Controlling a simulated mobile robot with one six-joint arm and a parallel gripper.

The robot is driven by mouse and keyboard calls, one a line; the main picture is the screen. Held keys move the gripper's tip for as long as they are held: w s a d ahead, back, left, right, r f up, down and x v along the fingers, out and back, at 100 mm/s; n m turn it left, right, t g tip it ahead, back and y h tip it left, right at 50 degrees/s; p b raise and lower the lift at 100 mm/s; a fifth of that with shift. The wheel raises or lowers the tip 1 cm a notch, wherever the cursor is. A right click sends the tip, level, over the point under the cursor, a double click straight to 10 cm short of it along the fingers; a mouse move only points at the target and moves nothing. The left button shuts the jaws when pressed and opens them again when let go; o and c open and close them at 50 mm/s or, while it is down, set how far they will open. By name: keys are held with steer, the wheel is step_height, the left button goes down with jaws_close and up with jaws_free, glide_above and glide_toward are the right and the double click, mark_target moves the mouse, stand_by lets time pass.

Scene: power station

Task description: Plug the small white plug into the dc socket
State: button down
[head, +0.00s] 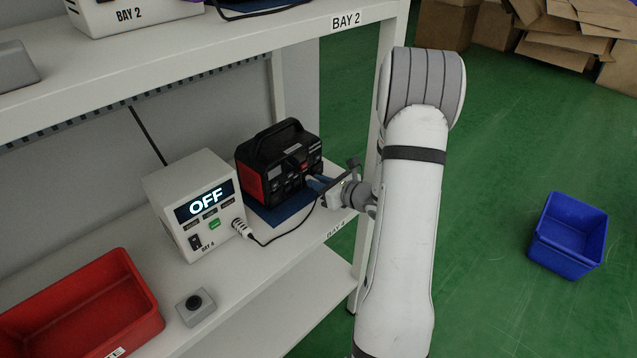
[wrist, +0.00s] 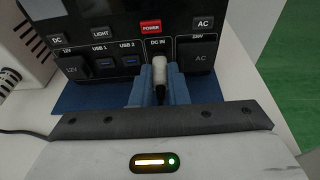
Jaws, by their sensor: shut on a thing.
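The small white plug (wrist: 158,66) is between the blue fingertips of my gripper (wrist: 158,88) in the wrist view. My gripper is shut on it, with the plug's dark cable end toward me. The plug is at the DC IN socket, just below its label (wrist: 158,43); its tip and the socket opening are hidden, so I cannot tell how far in it is. The black and red power station (head: 280,163) stands on the shelf in the head view, with my gripper (head: 318,184) at its front. Its front panel (wrist: 130,45) fills the upper wrist view.
A white box reading OFF (head: 200,205) stands left of the power station, with a black cable running from it toward my gripper. A blue mat (wrist: 85,97) lies under the power station. A red bin (head: 130,262) and a small grey button box (head: 196,307) are at the front left.

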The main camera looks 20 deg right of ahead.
steer(key=shift+w+a, duration=0.1)
steer(key=shift+w, duration=0.1)
steer(key=c, duration=1.3)
jaws_free()
steer(key=shift+c, duration=0.2)
steer(key=v, duration=0.8)
steer(key=shift+w, duration=0.1)
